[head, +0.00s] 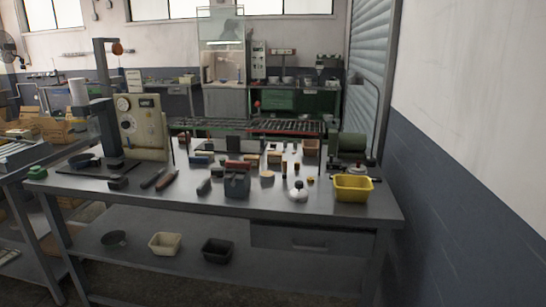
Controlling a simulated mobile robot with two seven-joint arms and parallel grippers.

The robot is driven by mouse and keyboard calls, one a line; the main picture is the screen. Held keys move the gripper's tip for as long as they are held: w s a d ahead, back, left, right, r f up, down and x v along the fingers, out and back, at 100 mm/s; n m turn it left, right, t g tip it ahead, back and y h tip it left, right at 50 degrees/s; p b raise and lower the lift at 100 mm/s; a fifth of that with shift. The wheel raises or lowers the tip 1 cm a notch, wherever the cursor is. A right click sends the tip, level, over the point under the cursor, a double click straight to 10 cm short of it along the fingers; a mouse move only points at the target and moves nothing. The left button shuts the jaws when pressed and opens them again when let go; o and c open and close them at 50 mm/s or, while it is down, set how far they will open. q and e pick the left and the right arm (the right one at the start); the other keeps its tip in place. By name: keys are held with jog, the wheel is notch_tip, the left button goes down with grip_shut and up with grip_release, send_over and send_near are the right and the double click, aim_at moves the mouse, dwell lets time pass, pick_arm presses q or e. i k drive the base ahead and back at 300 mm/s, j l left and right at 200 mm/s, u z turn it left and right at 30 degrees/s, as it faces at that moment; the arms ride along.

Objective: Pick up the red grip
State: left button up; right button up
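A long dark red grip-like piece (168,178) lies slanted on the workbench (218,208), left of the middle near the front edge. A brighter red piece (238,164) lies farther back, behind a dark box (236,184). Both are small in the view, and I cannot tell for sure which is the red grip. Neither of my grippers shows in the head view.
A yellow bin (352,188) stands at the bench's right front, near a white round-bodied item (298,192). A gauge panel (141,127) stands at the left. Several small tools crowd the middle. A wall bounds the right.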

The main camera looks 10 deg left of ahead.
aim_at(229, 164)
jog(key=j+z, duration=0.1)
jog(key=z, duration=0.35)
jog(key=i+j+z, duration=0.4)
jog(key=j, duration=0.25)
jog(key=j+z, duration=0.2)
jog(key=j, duration=0.15)
